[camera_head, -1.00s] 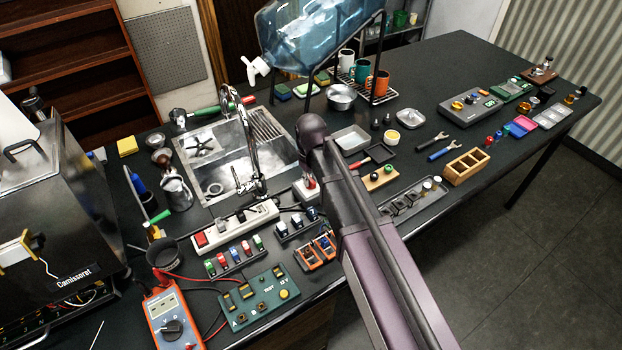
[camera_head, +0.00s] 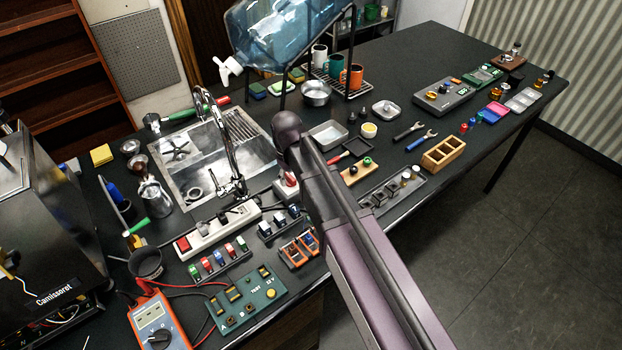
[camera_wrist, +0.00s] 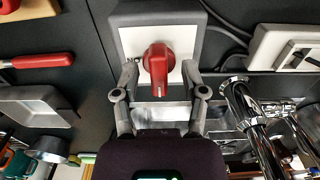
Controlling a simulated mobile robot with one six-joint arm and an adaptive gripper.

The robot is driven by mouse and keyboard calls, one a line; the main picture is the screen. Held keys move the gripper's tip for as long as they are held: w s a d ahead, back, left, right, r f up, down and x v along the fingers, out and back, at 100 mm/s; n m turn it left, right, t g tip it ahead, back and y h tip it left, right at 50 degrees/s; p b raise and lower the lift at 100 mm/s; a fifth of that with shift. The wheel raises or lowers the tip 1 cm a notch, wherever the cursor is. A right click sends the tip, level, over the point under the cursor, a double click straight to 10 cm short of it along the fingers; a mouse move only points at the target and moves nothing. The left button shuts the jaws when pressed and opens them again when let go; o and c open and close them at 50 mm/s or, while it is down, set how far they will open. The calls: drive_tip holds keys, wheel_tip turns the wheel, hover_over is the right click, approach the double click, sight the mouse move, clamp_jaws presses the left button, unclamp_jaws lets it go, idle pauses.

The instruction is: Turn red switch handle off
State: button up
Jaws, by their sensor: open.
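The red switch handle (camera_wrist: 158,70) sits on a white plate of a grey switch box (camera_wrist: 188,18) in the wrist view. My gripper (camera_wrist: 160,74) is open, with one finger on either side of the handle. I see gaps between the fingers and the handle, so I cannot see any contact. In the head view the red handle (camera_head: 289,179) shows small beside my arm, right of the white power strip, and my arm hides part of the box. The gripper's fingers are hidden there behind my arm.
A sink with a tall tap (camera_head: 228,140) stands close left of the switch. A power strip (camera_head: 218,228) with a red rocker lies in front of the sink. A metal tray (camera_head: 327,135) and a red-handled tool (camera_wrist: 40,62) are near the other side.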

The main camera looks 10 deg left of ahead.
sight(290, 176)
drive_tip(key=shift+m, duration=0.4)
drive_tip(key=m, duration=0.8)
wheel_tip(290, 176, up, 14)
drive_tip(key=p, duration=1.4)
drive_tip(key=shift+m, duration=0.5)
drive_tip(key=s+d+f+b, duration=0.1)
drive_tip(key=d+f+b, duration=0.4)
drive_tip(key=d, duration=0.5)
drive_tip(key=d+f+b, duration=0.5)
drive_tip(key=d, duration=0.5)
drive_tip(key=s+d+f+b, duration=0.1)
drive_tip(key=d+f+b, duration=0.4)
drive_tip(key=d, duration=0.5)
drive_tip(key=shift+s+d+f, duration=0.2)
drive_tip(key=shift+s+d, duration=0.15)
drive_tip(key=shift+s+d+f+b, duration=0.25)
drive_tip(key=shift+d+b, duration=0.2)
drive_tip(key=shift+d, duration=0.2)
